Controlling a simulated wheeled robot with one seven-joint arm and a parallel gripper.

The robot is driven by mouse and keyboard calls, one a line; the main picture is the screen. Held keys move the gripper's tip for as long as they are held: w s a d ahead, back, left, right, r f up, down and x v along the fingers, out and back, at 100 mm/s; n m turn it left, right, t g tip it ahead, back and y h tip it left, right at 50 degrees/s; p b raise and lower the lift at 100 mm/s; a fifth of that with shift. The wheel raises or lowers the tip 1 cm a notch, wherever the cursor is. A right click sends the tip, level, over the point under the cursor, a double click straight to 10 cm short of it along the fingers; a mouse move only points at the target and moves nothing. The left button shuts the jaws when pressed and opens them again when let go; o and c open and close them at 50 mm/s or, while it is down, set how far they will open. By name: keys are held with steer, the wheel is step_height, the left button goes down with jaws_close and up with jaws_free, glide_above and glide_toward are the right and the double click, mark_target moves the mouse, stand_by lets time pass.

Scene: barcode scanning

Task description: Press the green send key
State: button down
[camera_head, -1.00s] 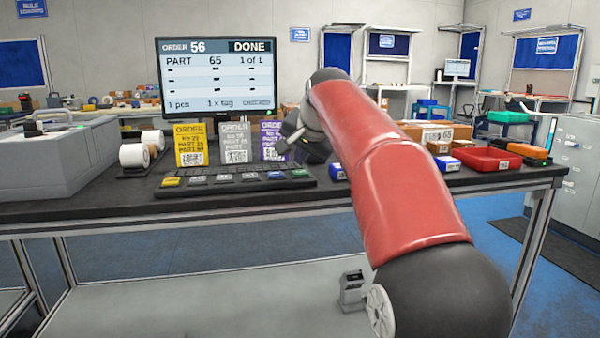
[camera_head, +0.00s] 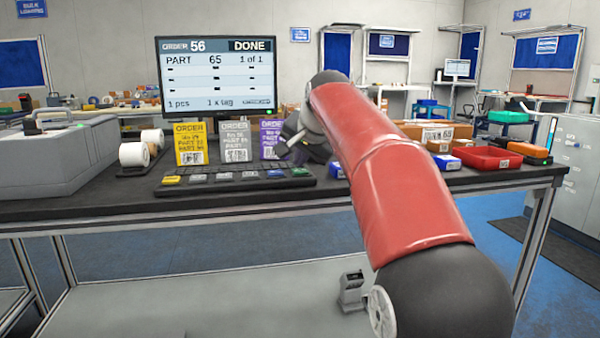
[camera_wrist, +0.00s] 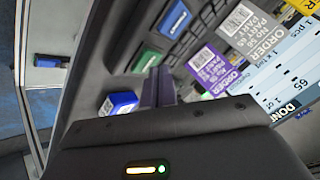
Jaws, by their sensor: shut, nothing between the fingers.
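The green key (camera_head: 299,173) is at the right end of the black keypad's front row, beside the blue key (camera_head: 275,174). In the wrist view the green key (camera_wrist: 147,60) lies just past the tips of my gripper (camera_wrist: 158,80), with the blue key (camera_wrist: 175,18) beyond it. My gripper (camera_head: 284,150) is shut and empty, in front of the purple order card and above the right part of the keypad. The fingers look apart from the green key. The monitor (camera_head: 216,75) reads order 56, DONE, part 65, 1 of 1.
Yellow (camera_head: 190,144), grey (camera_head: 236,142) and purple (camera_head: 271,138) order cards stand behind the keypad. A blue box (camera_head: 337,171) lies right of it, and a red tray (camera_head: 487,158) farther right. Label rolls (camera_head: 133,154) and a grey machine (camera_head: 60,155) are at left.

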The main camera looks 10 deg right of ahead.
mark_target(301, 172)
steer(key=shift+f, duration=0.45)
stand_by(0.9)
steer(key=shift+r, duration=0.15)
steer(key=shift+r+p, duration=0.7)
steer(key=shift+r, duration=0.05)
step_height(301, 172, up, 3)
steer(key=p, duration=0.2)
steer(key=shift+f+p, duration=0.2)
steer(key=shift+p, duration=0.15)
steer(key=shift+r, duration=1.15)
